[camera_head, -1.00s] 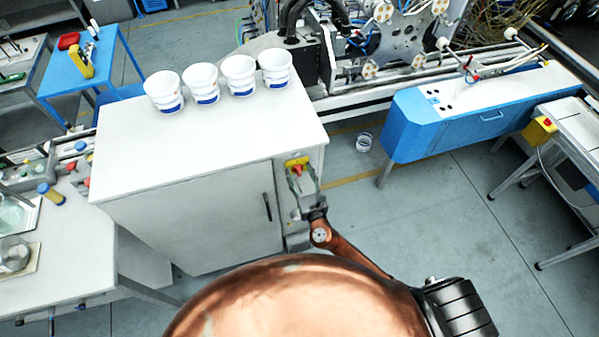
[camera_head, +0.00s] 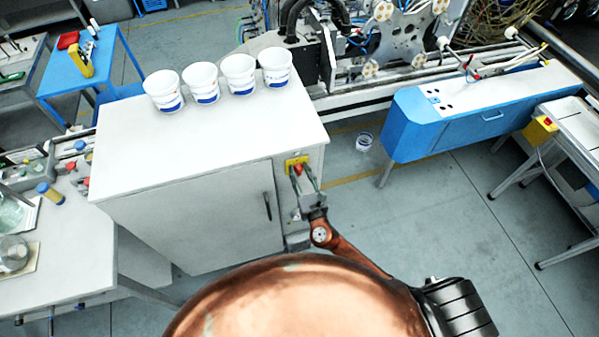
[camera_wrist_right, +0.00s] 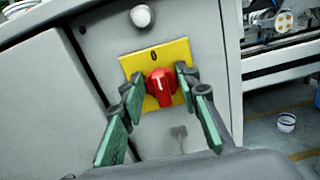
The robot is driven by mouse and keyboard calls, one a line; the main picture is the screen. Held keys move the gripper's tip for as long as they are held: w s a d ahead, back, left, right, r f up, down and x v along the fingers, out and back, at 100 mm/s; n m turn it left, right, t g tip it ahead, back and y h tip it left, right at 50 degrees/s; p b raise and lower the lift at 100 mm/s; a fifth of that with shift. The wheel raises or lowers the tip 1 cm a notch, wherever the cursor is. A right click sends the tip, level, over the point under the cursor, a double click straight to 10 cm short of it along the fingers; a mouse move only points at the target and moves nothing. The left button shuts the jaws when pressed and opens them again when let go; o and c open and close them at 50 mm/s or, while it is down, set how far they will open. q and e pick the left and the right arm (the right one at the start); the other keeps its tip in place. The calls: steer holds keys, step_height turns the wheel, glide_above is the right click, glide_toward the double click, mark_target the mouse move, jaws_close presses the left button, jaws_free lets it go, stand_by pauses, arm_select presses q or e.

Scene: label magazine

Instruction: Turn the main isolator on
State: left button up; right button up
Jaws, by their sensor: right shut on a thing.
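The main isolator is a red rotary knob (camera_wrist_right: 161,86) on a square yellow plate (camera_wrist_right: 178,50) marked 0 above the knob. In the head view the yellow plate (camera_head: 291,161) sits near the top of the white cabinet's right-hand face. My right gripper (camera_wrist_right: 159,80) has its green-padded fingers on either side of the knob and is shut on it. In the head view the right gripper (camera_head: 304,178) reaches up to the plate from below. The knob's handle looks roughly upright, near the 0 mark. My left gripper is not in view.
The white cabinet (camera_head: 190,240) carries several white cups (camera_head: 203,84) along its back edge. A round white button (camera_wrist_right: 141,16) is above the yellow plate. A small cup (camera_head: 364,142) lies on the floor.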

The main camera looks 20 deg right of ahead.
steer(key=shift+d+f+m+b, duration=0.2)
steer(key=shift+m+b, duration=1.8)
steer(key=shift+m, duration=0.95)
steer(key=shift+d+f+m+b, duration=0.15)
steer(key=shift+m+b, duration=1.9)
steer(key=shift+m, duration=0.85)
steer(key=shift+d+f+m+b, duration=0.2)
steer(key=shift+m+b, duration=1.8)
steer(key=shift+m, duration=0.95)
steer(key=o, duration=1.2)
steer(key=shift+c, duration=0.2)
